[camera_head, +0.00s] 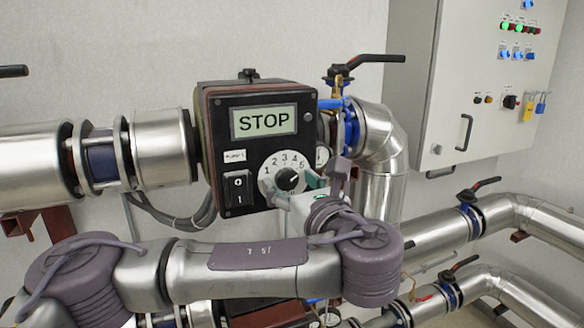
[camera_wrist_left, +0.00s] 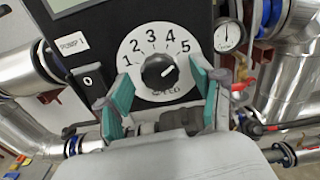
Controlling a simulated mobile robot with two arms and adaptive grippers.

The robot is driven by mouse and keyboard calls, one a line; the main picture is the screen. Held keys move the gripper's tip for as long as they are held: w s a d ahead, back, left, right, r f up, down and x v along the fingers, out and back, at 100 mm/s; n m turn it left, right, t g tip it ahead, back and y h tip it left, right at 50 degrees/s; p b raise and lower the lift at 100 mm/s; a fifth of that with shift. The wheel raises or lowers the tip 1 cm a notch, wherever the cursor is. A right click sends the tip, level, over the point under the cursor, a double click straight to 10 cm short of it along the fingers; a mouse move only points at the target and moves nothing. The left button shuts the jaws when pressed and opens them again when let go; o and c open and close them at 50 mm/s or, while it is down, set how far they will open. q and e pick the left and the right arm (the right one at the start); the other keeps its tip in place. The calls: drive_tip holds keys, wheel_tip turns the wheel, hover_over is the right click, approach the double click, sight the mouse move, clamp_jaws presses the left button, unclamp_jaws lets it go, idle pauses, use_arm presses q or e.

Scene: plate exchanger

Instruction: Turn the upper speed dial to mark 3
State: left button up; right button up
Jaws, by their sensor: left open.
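The upper speed dial is a round white plate (camera_head: 272,163) marked 1 to 5 with a black knob (camera_head: 289,179) at its centre. It sits on the black pump control box (camera_head: 222,130). In the left wrist view the knob (camera_wrist_left: 158,72) shows a white pointer line aimed to the upper right, roughly toward 5. My left gripper (camera_head: 294,187) is in front of the dial's lower part. In the left wrist view its teal fingers (camera_wrist_left: 160,84) are open, one on each side of the knob, with visible gaps. My right gripper is in neither view.
The box has a display (camera_head: 264,121) reading STOP and a black rocker switch (camera_head: 237,190). A pressure gauge (camera_wrist_left: 228,37) is right of the dial. Steel pipes (camera_head: 380,160) and a wall cabinet (camera_head: 465,60) stand to the right.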

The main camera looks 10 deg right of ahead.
use_arm(q)
drive_tip(key=shift+c, duration=0.3)
drive_tip(key=c, duration=1.1)
drive_tip(key=shift+f+n+b, duration=0.2)
drive_tip(key=shift+n+b, duration=0.1)
drive_tip(key=shift+b, duration=0.45)
drive_tip(key=n+b, duration=0.8)
drive_tip(key=b, duration=0.4)
drive_tip(key=shift+f, duration=0.15)
drive_tip(key=shift+r+n+b, duration=0.25)
drive_tip(key=shift+n+b, duration=1.35)
